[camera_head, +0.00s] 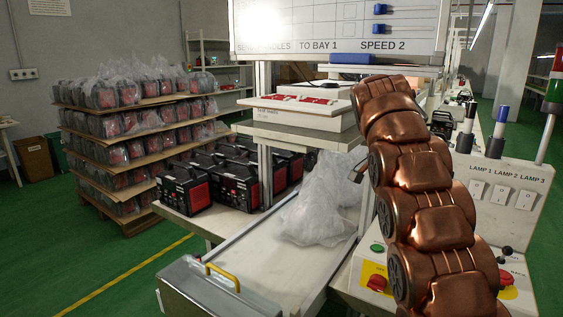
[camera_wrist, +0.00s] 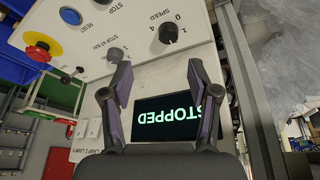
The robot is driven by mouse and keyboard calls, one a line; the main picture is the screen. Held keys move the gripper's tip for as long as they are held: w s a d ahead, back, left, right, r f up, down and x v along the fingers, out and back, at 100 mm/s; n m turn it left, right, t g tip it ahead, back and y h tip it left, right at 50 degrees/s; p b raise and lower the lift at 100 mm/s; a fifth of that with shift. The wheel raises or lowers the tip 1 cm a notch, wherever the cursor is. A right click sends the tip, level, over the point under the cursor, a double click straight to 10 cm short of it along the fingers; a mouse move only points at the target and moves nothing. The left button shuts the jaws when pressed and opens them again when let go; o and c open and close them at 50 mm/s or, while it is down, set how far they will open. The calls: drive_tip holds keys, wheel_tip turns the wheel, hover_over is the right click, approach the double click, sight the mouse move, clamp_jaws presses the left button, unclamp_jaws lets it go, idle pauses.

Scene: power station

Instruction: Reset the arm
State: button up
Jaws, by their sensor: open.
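My copper-coloured arm (camera_head: 415,170) rises through the right half of the head view, in front of the control stand. My gripper (camera_wrist: 158,78) shows in the wrist view, with its two dark fingers spread apart and nothing between them. It faces a pale control panel, seen upside down. A dark display (camera_wrist: 175,118) reading STOPPED lies partly behind the right finger. The gripper is not visible in the head view.
The wrist view also shows a red stop button (camera_wrist: 38,52) on yellow and a blue button (camera_wrist: 70,15). A loaded pallet (camera_head: 130,215) stands left. Green floor there is open.

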drive_tip(key=s+a+f+n+g+y, duration=0.1)
drive_tip(key=s+a+f+n+g, duration=0.2)
drive_tip(key=s+f, duration=0.85)
drive_tip(key=s+a+f+n+y, duration=0.25)
drive_tip(key=s+n, duration=0.25)
drive_tip(key=s, duration=1.5)
drive_tip(key=s+a+f+n+g+y, duration=0.15)
drive_tip(key=s+a+f+n, duration=0.35)
drive_tip(key=s, duration=1)
wheel_tip(320, 180, up, 14)
drive_tip(key=m+h+p, duration=0.1)
drive_tip(key=p, duration=1.3)
drive_tip(key=shift+w+d+t, duration=0.35)
drive_tip(key=shift+d+t, duration=0.05)
drive_tip(key=shift+t, duration=0.05)
drive_tip(key=shift+d, duration=0.1)
